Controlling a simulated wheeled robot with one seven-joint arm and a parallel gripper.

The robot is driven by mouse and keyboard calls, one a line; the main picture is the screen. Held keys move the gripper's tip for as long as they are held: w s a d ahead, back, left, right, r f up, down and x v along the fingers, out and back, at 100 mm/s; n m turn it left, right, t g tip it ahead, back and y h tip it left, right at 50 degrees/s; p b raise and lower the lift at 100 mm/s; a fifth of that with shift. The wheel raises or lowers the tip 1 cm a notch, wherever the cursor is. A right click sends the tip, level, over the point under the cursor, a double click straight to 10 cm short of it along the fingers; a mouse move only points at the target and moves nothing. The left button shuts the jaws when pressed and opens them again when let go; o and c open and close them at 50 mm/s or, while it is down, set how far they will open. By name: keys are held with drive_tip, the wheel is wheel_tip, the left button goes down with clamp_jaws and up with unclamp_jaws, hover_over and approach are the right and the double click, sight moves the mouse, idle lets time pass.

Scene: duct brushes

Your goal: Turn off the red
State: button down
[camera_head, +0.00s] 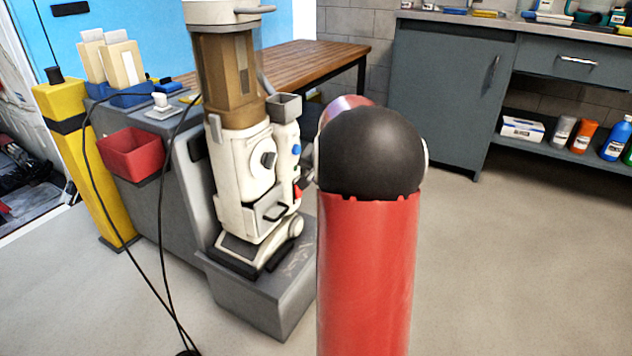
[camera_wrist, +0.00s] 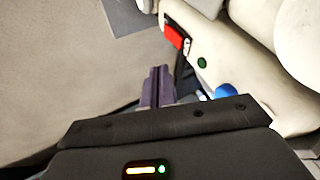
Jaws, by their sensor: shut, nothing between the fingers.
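A red switch (camera_wrist: 174,38) sits on the side of a cream machine (camera_wrist: 222,45) in the wrist view, above a small green button (camera_wrist: 202,63) and a blue knob (camera_wrist: 226,91). My gripper (camera_wrist: 158,72) has its dark purple fingers shut together and empty. In the picture, its tips are below and slightly left of the red switch, with a visible gap. In the head view the cream machine (camera_head: 243,170) stands upright on a grey base. A red part (camera_head: 298,191) and a blue knob (camera_head: 297,151) show on its right side. My arm hides my gripper there.
A grey cart (camera_head: 180,195) with a red bin (camera_head: 135,153) and hanging black cables stands left of the machine. A yellow post (camera_head: 80,160) is at far left. A wooden table (camera_head: 310,62) and grey cabinet (camera_head: 445,95) are behind. Floor at the right is clear.

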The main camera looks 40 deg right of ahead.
drive_tip(key=v, duration=0.5)
drive_tip(key=shift+w+a+r+p, duration=0.2)
drive_tip(key=shift+w+r+p, duration=0.05)
drive_tip(key=shift+w+p, duration=0.05)
drive_tip(key=s+a+r+n+y+p, duration=0.1)
drive_tip(key=s+a+r+n+p, duration=0.2)
drive_tip(key=a, duration=0.6)
drive_tip(key=s+a+r+n+y+p, duration=0.15)
drive_tip(key=s+a+r, duration=0.35)
drive_tip(key=a, duration=0.5)
drive_tip(key=s+a+n+p, duration=0.1)
drive_tip(key=s+a+n, duration=0.2)
drive_tip(key=s+a, duration=0.2)
drive_tip(key=s+a+n+g+p, duration=0.1)
drive_tip(key=s+a+n, duration=0.3)
drive_tip(key=s, duration=0.7)
drive_tip(key=shift+s+a+r+p, duration=0.2)
drive_tip(key=shift+s+a+p, duration=0.1)
drive_tip(key=shift+a, duration=0.8)
